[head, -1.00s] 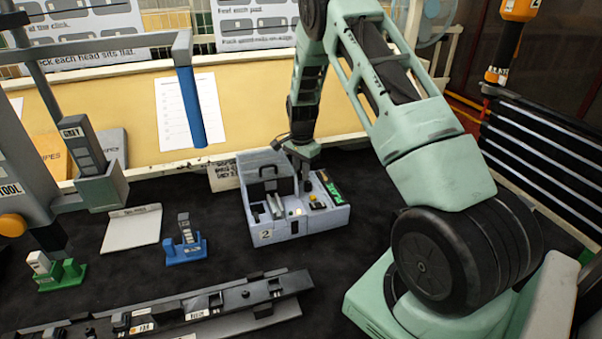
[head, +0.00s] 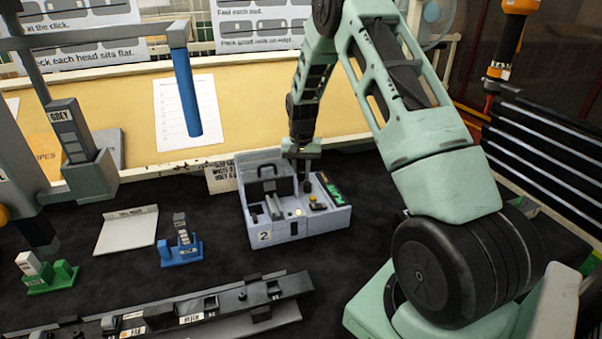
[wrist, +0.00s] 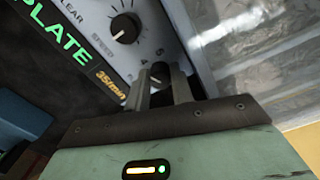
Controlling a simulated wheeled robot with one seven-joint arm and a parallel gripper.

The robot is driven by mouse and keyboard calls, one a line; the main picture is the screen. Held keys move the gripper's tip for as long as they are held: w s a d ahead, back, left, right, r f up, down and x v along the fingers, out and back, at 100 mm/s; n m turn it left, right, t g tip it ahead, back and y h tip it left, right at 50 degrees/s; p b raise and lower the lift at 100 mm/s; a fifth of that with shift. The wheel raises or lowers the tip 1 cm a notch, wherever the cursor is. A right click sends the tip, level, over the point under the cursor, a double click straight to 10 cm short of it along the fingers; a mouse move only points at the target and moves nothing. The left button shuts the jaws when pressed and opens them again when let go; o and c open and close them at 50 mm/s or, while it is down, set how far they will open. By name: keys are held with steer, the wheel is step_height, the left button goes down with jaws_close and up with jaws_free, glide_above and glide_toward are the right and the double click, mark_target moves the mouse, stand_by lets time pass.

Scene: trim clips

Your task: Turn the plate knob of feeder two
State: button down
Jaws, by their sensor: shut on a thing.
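Feeder two (head: 265,225) is a pale grey open box marked "2" on the dark bench in the head view. Its panel with green "PLATE" lettering (head: 332,190) is at its right; the lettering also shows in the wrist view (wrist: 60,48). My gripper (head: 306,188) points down at this panel. In the wrist view my gripper (wrist: 160,82) is shut on a small dark knob (wrist: 159,71), mostly hidden between the fingers, with dial numbers beside it. Another black knob with a white mark (wrist: 125,28) stands free above it, near the word "SPEED".
A blue stand (head: 181,252), a green stand (head: 52,278) and a white tray (head: 127,232) are left of the feeder. A long dark rail (head: 200,312) lies in front. A blue post (head: 186,95) hangs at the back left.

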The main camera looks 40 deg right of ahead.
steer(key=shift+r+n, duration=0.1)
steer(key=shift+n, duration=0.2)
steer(key=c, duration=1.2)
jaws_free()
